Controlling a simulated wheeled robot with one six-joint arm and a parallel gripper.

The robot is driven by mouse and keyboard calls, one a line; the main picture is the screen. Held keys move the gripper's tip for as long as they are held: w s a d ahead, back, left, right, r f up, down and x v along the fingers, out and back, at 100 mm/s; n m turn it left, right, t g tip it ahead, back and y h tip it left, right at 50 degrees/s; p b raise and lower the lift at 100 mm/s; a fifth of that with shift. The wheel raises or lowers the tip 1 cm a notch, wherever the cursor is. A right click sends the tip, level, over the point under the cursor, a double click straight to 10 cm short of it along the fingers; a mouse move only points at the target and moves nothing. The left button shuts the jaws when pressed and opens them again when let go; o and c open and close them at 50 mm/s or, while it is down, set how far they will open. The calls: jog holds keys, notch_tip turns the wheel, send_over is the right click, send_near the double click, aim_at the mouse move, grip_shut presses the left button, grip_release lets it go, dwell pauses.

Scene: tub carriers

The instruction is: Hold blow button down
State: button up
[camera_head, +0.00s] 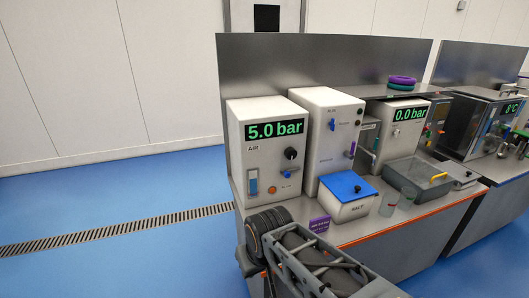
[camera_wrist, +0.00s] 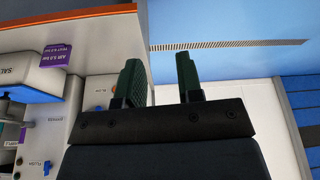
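The white air unit (camera_head: 265,150) shows 5.0 bar and carries a black knob (camera_head: 290,153), a small blue valve (camera_head: 287,174) and a round orange button (camera_head: 272,190). A taller white unit (camera_head: 325,112) beside it has a blue valve (camera_head: 332,124), a purple lever (camera_head: 351,150) and small dark buttons. The wrist view is tilted, with the bench to the left of the fingers. No button is touched by the visible fingers.
A white box with a blue lid (camera_head: 347,186) stands on the steel bench, with a purple sign (camera_head: 319,224) near its front edge. A grey basin (camera_head: 415,180), clear cups (camera_head: 389,204) and a 0.0 bar unit (camera_head: 400,128) are to the right. Blue floor (camera_head: 110,200) is clear at left.

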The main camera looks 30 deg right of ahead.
grip_shut()
dwell(1.1)
